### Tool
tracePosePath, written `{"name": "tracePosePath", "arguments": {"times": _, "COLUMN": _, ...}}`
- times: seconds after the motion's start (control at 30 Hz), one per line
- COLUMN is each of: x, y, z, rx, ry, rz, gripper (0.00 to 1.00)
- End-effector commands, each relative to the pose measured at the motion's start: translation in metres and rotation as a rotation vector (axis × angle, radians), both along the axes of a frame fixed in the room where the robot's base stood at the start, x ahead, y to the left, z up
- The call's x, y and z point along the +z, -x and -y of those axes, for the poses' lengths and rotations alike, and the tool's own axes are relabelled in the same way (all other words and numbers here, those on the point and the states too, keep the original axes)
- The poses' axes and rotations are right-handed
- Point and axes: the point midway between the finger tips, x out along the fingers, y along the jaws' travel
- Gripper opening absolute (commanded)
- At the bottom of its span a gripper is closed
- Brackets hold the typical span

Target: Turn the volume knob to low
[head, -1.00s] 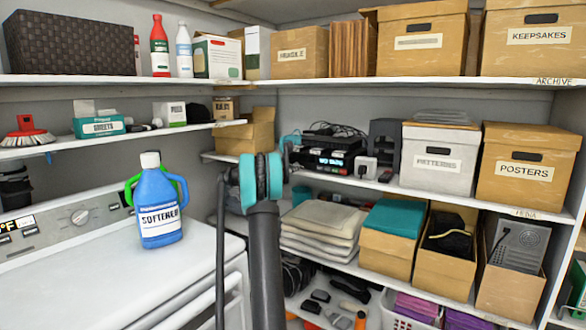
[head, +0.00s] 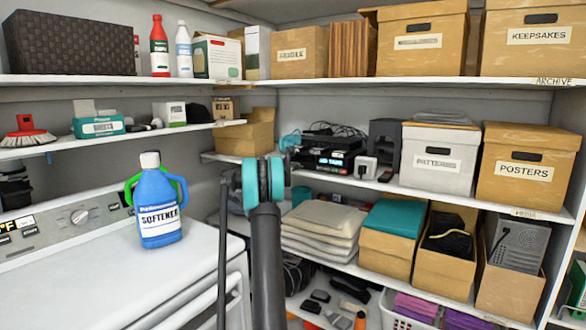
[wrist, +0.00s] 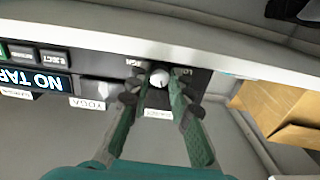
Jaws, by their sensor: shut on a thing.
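In the wrist view, a small round pale knob (wrist: 158,78) sits on the dark front panel of a device. Lettering that looks like "LO" stands to its right and a partly hidden label to its left. My gripper (wrist: 159,88) has one finger on each side of the knob and is shut on it. The knob's exact pointer angle is too small to read. In the head view, the black device (head: 328,155) stands on the middle shelf with a lit display, and my arm hides much of what lies in front of its left side.
In the wrist view, a "NO TAPE" display (wrist: 35,80) and an eject button (wrist: 53,57) sit left of the knob, and a cardboard box (wrist: 283,105) stands to the right. A pale shelf edge (wrist: 200,55) runs close by. A softener bottle (head: 159,215) stands on the washer.

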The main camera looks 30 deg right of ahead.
Motion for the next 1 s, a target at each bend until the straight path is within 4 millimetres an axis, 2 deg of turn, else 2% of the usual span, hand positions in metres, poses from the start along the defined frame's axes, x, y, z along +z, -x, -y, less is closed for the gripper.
{"name": "tracePosePath", "arguments": {"times": 0.4, "x": 0.0000, "y": 0.0007, "z": 0.0001, "rx": -0.001, "ry": 0.097, "rz": -0.235, "gripper": 0.00}}
{"name": "tracePosePath", "arguments": {"times": 0.77, "x": -0.0001, "y": 0.0007, "z": 0.0000, "rx": -0.001, "ry": 0.106, "rz": -0.257, "gripper": 0.00}}
{"name": "tracePosePath", "arguments": {"times": 0.8, "x": -0.0001, "y": 0.0007, "z": 0.0000, "rx": -0.001, "ry": 0.106, "rz": -0.257, "gripper": 0.25}}
{"name": "tracePosePath", "arguments": {"times": 0.93, "x": 0.0000, "y": 0.0006, "z": -0.0001, "rx": 0.000, "ry": 0.106, "rz": -0.257, "gripper": 0.41}}
{"name": "tracePosePath", "arguments": {"times": 1.0, "x": 0.0000, "y": 0.0005, "z": 0.0000, "rx": 0.000, "ry": 0.106, "rz": -0.257, "gripper": 0.41}}
